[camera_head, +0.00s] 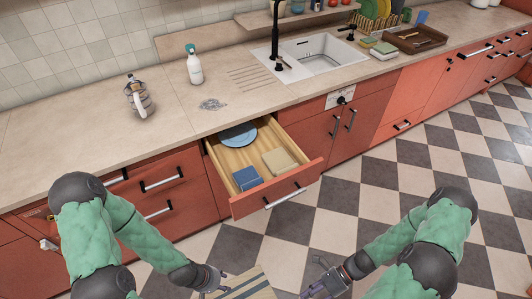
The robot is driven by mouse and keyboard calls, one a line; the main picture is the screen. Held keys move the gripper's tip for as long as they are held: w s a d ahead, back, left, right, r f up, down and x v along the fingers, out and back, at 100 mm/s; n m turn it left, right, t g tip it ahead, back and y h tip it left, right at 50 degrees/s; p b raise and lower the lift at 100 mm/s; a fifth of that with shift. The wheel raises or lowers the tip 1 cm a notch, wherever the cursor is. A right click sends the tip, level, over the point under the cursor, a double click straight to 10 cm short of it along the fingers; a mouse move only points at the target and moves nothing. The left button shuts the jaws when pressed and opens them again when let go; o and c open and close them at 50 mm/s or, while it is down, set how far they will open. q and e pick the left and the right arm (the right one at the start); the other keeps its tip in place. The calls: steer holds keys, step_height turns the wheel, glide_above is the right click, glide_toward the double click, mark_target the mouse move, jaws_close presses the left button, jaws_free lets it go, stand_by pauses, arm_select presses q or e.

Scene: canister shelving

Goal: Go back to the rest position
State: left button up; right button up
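My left gripper (224,281) is low in the head view, in front of the drawer. My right gripper (316,289) is at the bottom edge, right of the left one.
An open drawer (278,191) juts out ahead, holding a blue plate (238,136), a blue box (246,178) and a beige block (279,161). Checkered floor (370,200) is free at right.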

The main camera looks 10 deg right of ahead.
steer(key=w+a+n+t+h, duration=0.1)
steer(key=w+a+n+h, duration=0.3)
steer(key=n, duration=0.6)
steer(key=w+a+f+n+t+h, duration=0.1)
steer(key=w+a+n+h, duration=0.3)
steer(key=n, duration=0.6)
steer(key=w+t, duration=0.1)
steer(key=w, duration=0.1)
steer(key=shift+w+a+f+t, duration=0.15)
steer(key=shift+w+a+t, duration=0.15)
